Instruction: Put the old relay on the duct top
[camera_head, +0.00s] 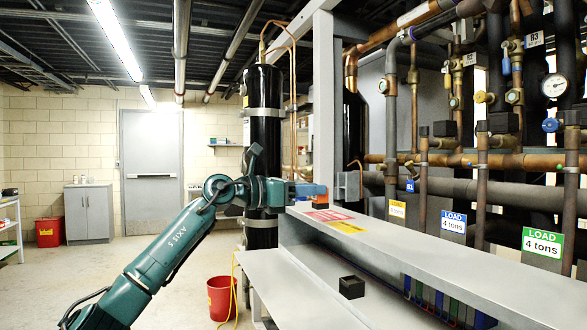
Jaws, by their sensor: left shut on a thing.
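My right gripper is not in view.
A small black block (352,287) sits on the lower grey ledge (290,290). Pipes and valves (480,150) stand close behind the duct. A grey post (323,100) rises beside the gripper. A red bucket (220,298) stands on the floor. Most of the duct top is clear.

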